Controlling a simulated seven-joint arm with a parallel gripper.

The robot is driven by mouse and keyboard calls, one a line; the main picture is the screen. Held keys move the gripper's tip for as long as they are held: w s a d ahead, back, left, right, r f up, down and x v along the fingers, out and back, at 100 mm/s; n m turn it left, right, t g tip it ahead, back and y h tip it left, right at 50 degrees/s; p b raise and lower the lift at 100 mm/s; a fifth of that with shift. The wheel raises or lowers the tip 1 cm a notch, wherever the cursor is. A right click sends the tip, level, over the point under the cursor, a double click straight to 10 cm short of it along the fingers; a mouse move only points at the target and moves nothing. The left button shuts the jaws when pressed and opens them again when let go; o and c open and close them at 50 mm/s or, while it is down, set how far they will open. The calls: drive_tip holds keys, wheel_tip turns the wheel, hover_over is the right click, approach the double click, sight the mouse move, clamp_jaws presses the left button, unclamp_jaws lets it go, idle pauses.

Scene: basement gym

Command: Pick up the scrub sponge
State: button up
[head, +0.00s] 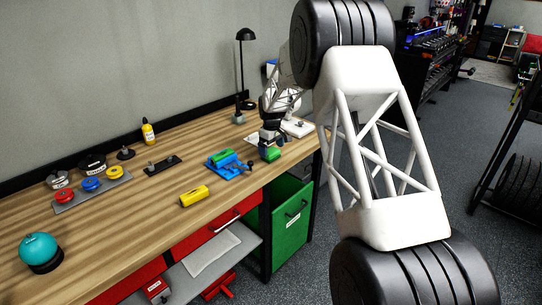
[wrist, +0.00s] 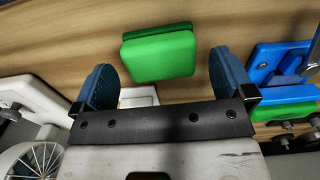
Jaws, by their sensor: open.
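The scrub sponge appears to be the green block (wrist: 158,55), with a darker green layer along its far edge. In the wrist view it lies on the wooden bench between my gripper's (wrist: 161,62) two blue fingertips, with a gap on each side. My gripper is open and holds nothing. In the head view the green sponge (head: 272,154) is just below my gripper (head: 270,142), near the bench's front edge. I cannot tell the exact height of the fingertips above the bench.
A blue fixture (head: 232,168) with a green part stands left of the sponge; it also shows at right in the wrist view (wrist: 262,68). A white item (head: 297,127) lies behind to the right.

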sight(272, 151)
drive_tip(key=shift+f, duration=1.65)
drive_tip(key=shift+c, duration=0.2)
drive_tip(key=c, duration=0.8)
drive_tip(key=shift+o, duration=0.2)
drive_tip(key=shift+r, duration=0.25)
drive_tip(key=shift+r, duration=0.55)
wheel_tip(272, 151, up, 2)
drive_tip(key=shift+w+r, duration=0.1)
drive_tip(key=s+d+r, duration=0.1)
drive_tip(key=s+d, duration=0.1)
drive_tip(key=s, duration=1.4)
drive_tip(key=shift+d+r, duration=0.15)
drive_tip(key=shift+d, duration=0.05)
